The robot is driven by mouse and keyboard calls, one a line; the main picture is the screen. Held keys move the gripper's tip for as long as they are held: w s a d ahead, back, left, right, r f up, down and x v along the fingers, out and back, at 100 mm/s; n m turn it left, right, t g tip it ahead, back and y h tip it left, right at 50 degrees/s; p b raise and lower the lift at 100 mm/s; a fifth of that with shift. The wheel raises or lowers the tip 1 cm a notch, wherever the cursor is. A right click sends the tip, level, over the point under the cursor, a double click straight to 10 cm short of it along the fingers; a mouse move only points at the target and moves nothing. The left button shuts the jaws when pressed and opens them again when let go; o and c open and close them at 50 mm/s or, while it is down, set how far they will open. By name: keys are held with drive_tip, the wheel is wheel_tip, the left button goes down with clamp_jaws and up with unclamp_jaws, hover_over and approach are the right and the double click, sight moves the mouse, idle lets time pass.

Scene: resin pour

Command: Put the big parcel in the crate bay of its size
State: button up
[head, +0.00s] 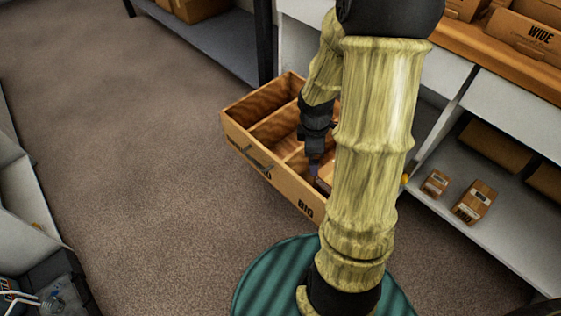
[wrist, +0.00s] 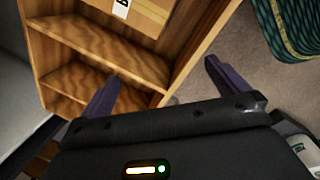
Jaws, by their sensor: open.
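The wooden crate (head: 285,190) is an open drawer-like box with dividers; its near wall reads BIG at the right end, and another label is mostly hidden by a handle. In the wrist view, a cardboard parcel (wrist: 150,12) with a white label lies in one end bay of the crate (wrist: 180,50), beyond a divider. In the head view that bay is the one by the BIG label, largely hidden by my arm. My gripper (head: 316,170) points down over the crate. In the wrist view its fingers (wrist: 162,70) are apart with nothing between them, clear of the parcel.
Two small parcels (head: 473,202) (head: 435,183) lie on the lower shelf (head: 490,225) at right. A box marked WIDE (head: 525,35) is on the wooden top above. The carpet (head: 130,130) left of the crate is clear. My arm hides much of the middle.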

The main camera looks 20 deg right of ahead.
drive_tip(key=s+a+r+m, duration=0.3)
drive_tip(key=a+m, duration=0.3)
drive_tip(key=s+a+r+m+t+y, duration=0.1)
drive_tip(key=s+a+r+m, duration=0.1)
drive_tip(key=a+r+m, duration=0.2)
drive_tip(key=a+m, duration=0.2)
drive_tip(key=shift+s+a+t+y, duration=0.3)
drive_tip(key=shift+s, duration=0.1)
